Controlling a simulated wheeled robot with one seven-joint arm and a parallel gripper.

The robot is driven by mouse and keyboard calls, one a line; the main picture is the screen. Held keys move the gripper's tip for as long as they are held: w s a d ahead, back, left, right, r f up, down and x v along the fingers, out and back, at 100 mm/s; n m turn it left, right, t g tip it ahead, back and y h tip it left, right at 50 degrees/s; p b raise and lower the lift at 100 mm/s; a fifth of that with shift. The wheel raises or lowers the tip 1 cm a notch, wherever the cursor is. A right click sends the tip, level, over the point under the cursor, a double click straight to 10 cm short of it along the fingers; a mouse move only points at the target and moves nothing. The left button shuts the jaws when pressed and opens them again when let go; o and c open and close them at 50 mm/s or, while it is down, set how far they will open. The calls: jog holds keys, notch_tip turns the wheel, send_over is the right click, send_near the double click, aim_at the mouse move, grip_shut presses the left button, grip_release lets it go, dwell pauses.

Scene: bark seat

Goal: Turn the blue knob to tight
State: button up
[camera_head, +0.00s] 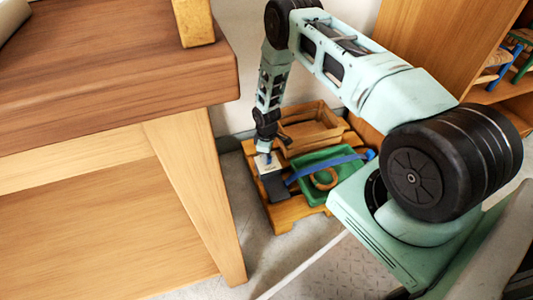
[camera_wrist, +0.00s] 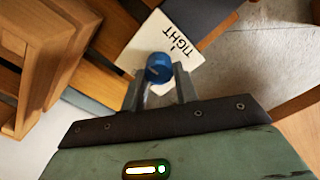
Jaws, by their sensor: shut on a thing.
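The blue knob (camera_wrist: 159,67) stands on a white card (camera_wrist: 142,50) printed with the word TIGHT, seen in the wrist view. My gripper (camera_wrist: 160,76) has its two fingers on either side of the knob and is shut on it. The printed word lies to the upper right of the knob. In the head view my gripper (camera_head: 267,150) reaches down to the white card (camera_head: 267,165) at the left of a low wooden pallet, and the knob is small there. The knob's pointer mark cannot be made out clearly.
A wooden crate (camera_head: 312,125) and a green tray (camera_head: 312,181) with an orange ring and a blue strap stand on the wooden pallet (camera_head: 290,212). A large wooden table (camera_head: 130,70) rises at the left. A shelf with small chairs is at the upper right.

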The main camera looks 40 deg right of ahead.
jog(key=m+p, duration=0.1)
jog(key=m, duration=0.3)
jog(key=shift+r+m, duration=0.1)
jog(key=shift+m, duration=0.2)
jog(key=m, duration=0.4)
jog(key=shift+w+d+m+p, duration=0.1)
jog(key=shift+d+m+p, duration=0.05)
jog(key=shift+m+p, duration=0.15)
jog(key=m, duration=0.4)
jog(key=shift+d+m, duration=0.1)
jog(key=shift+m, duration=0.2)
jog(key=shift+m+p, duration=0.3)
jog(key=shift+m, duration=1.9)
jog(key=o, duration=1)
jog(key=shift+c, duration=0.2)
